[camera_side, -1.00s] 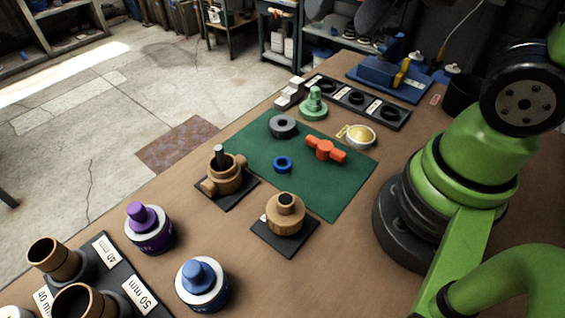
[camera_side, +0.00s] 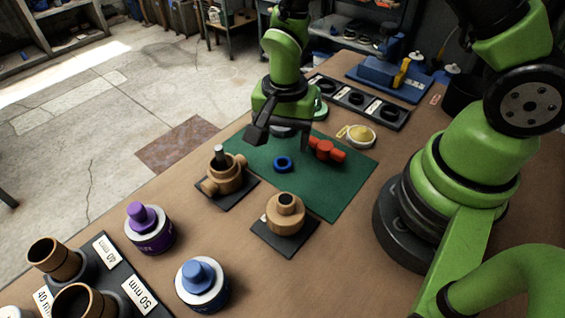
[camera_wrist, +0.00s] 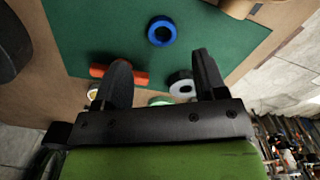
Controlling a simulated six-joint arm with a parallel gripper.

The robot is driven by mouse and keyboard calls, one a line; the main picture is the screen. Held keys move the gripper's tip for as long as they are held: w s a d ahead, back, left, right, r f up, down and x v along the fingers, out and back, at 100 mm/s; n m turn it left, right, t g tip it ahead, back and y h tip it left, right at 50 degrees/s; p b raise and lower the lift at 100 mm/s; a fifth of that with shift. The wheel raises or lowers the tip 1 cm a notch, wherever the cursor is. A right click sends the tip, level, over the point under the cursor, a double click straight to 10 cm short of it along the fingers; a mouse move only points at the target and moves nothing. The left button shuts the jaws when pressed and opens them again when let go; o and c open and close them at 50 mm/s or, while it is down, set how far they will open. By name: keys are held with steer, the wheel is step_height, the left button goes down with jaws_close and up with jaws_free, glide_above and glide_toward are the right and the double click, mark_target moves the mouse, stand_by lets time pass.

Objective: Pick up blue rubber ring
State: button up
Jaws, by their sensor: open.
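The blue rubber ring (camera_side: 283,164) lies flat on the green mat (camera_side: 335,200), near its middle. It also shows in the wrist view (camera_wrist: 161,31), beyond the fingertips and clear of them. My gripper (camera_side: 278,140) is open and empty above the back part of the mat, with its fingers spread. In the wrist view my gripper (camera_wrist: 158,70) has both fingers apart, with the ring past the gap between them. A gap shows between the ring and the fingers.
An orange-red valve handle (camera_side: 325,150) lies right of the ring. A black ring (camera_wrist: 181,82) sits under my gripper, partly hidden in the side view. Wooden fittings (camera_side: 285,213) (camera_side: 226,172) stand at the mat's near and left edges. Bare mat surrounds the blue ring.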

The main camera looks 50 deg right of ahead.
mark_target(282, 167)
steer(key=shift+w+a+f, duration=0.1)
steer(key=shift+a+f, duration=0.05)
steer(key=shift+f, duration=2.9)
steer(key=shift+c, duration=0.4)
steer(key=c, duration=0.9)
